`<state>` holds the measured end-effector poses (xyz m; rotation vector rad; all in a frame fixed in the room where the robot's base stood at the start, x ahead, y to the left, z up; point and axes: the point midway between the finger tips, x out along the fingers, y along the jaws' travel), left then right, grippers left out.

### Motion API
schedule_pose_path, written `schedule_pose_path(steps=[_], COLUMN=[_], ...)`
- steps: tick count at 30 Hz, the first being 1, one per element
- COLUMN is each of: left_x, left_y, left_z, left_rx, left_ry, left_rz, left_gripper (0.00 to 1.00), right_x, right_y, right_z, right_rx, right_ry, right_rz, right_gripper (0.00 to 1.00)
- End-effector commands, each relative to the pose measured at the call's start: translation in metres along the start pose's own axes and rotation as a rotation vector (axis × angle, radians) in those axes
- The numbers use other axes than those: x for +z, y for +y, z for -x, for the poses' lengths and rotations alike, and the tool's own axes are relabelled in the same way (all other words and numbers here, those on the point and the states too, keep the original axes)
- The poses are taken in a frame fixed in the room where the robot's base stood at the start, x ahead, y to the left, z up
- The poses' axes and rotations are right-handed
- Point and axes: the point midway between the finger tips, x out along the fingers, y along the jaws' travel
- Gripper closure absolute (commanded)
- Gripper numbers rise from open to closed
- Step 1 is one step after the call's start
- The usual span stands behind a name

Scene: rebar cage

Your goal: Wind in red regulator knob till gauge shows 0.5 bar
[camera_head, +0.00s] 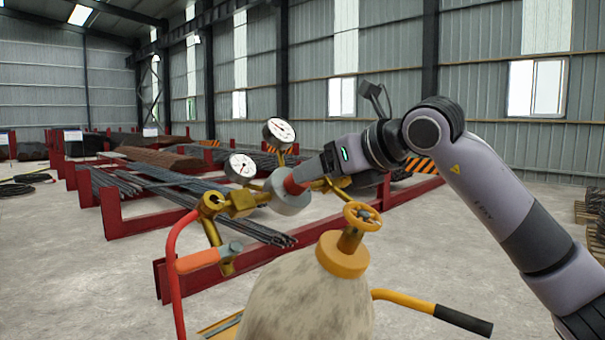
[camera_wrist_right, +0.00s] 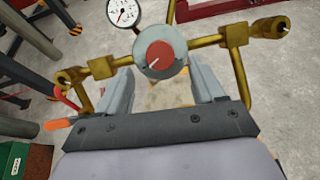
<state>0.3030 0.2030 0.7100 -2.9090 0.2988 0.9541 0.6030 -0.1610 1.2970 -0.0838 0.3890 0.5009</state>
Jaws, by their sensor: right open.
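The red regulator knob (camera_head: 292,186) sits on a round grey regulator body (camera_head: 290,202). In the right wrist view the knob (camera_wrist_right: 160,55) faces me, with a pale pointer mark towards its lower left. My right gripper (camera_head: 308,178) reaches the knob from the right. In the wrist view its open fingers (camera_wrist_right: 162,88) lie left and right below the knob; contact cannot be told. Two white dial gauges stand on the brass fitting: an upper gauge (camera_head: 279,133) and a left gauge (camera_head: 240,168). One gauge (camera_wrist_right: 124,12) shows in the wrist view; its reading is too small to tell. My left gripper is out of view.
A pale gas cylinder (camera_head: 310,305) with a yellow valve handwheel (camera_head: 362,216) stands in front. A yellow bar with a black grip (camera_head: 463,320) juts right. A red hose (camera_head: 172,270) and orange grip (camera_head: 197,261) are left. Red racks with rebar (camera_head: 150,190) stand behind.

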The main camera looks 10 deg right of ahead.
Motion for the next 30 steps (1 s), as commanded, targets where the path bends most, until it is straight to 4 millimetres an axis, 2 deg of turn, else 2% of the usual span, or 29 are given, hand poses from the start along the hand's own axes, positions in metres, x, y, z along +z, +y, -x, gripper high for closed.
schedule_pose_path(steps=[3, 9, 19, 20, 24, 25, 30], left_x=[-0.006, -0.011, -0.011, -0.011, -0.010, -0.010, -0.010], left_y=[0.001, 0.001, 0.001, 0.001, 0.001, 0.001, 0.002], left_z=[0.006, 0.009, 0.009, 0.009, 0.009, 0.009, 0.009], left_rx=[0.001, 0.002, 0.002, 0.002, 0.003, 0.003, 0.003], left_ry=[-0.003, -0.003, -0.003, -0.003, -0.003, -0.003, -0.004], left_rz=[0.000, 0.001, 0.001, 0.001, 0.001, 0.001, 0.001], left_gripper=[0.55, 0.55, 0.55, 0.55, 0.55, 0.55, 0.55], right_x=[0.002, 0.002, 0.000, 0.000, 0.000, 0.000, 0.000], right_y=[0.001, 0.001, 0.000, 0.000, 0.000, 0.000, 0.000], right_z=[-0.019, -0.042, -0.047, -0.047, -0.047, -0.047, -0.047], right_rx=[0.003, 0.002, 0.001, 0.001, 0.001, 0.001, 0.000], right_ry=[0.002, 0.001, -0.001, -0.001, -0.001, -0.001, -0.001], right_rz=[-0.003, -0.001, 0.000, 0.000, 0.000, 0.000, -0.004], right_gripper=[0.32, 0.32, 0.32, 0.39, 0.84, 0.87, 0.87])
